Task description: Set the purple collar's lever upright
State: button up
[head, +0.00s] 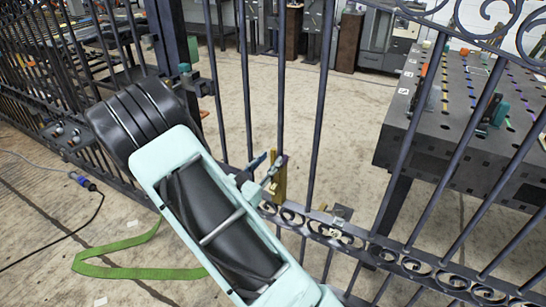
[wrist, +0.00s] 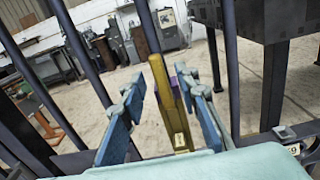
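A yellow lever (wrist: 166,100) rises in the middle of the wrist view, nearly upright with its top leaning slightly left. A bit of the purple collar (wrist: 181,72) shows just right of it; most of the collar is hidden. In the head view the yellow lever (head: 279,181) stands by a dark gate bar, beyond my wrist. My gripper (wrist: 163,84) is open, with blue-padded fingers on either side of the lever. The right finger is near the lever; I cannot tell whether it touches. In the head view my gripper (head: 264,168) is partly hidden behind my wrist.
The dark iron gate (head: 282,95) crosses the view, with upright bars and a scrollwork rail (head: 420,262). A dark perforated table (head: 440,130) stands beyond it at right. A green strap (head: 120,270) and a cable (head: 95,215) lie on the floor at left.

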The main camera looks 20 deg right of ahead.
jog(key=v, duration=0.8)
jog(key=shift+s+a, duration=0.25)
